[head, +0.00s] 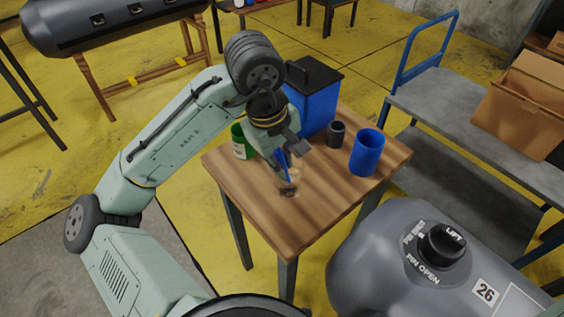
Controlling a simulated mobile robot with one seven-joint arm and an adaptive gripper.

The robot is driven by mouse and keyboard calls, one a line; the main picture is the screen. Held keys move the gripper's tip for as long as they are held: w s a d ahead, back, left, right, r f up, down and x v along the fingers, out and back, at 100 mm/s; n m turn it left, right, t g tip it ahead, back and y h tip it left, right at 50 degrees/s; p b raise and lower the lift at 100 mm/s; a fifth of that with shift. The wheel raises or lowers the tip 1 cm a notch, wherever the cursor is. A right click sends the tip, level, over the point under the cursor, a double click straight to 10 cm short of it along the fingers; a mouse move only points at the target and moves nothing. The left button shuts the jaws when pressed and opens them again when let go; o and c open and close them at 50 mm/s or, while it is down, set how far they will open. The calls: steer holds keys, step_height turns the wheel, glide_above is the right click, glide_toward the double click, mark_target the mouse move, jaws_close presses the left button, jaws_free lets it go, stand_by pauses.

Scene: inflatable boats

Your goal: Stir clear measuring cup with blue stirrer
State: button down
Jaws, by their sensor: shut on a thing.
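The clear measuring cup (289,190) stands on the small wooden table (285,228), left of its middle. My gripper (284,158) is directly above the cup and points down. It is shut on the blue stirrer (283,171), which shows as a thin blue strip below the fingers. The stirrer's lower end appears to be inside the cup; the exact depth is hard to tell. The fingers hide the stirrer's upper part.
A blue cup (366,154), a small dark cup (336,134), a blue bin with a black lid (316,105) and a green can (240,146) share the table. A grey inflatable (375,255) lies in front at right. The table's front corner is clear.

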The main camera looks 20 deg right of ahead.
steer(key=shift+s+a+r, duration=0.1)
steer(key=shift+a+r, duration=0.15)
steer(key=shift+r, duration=1.1)
steer(key=shift+s+a+r, duration=0.15)
steer(key=shift+a+r, duration=0.15)
steer(key=shift+r, duration=1.1)
steer(key=shift+s+a+r, duration=0.1)
steer(key=shift+a+r, duration=0.15)
steer(key=shift+r, duration=1.1)
steer(key=shift+r, duration=2.5)
steer(key=shift+f, duration=0.1)
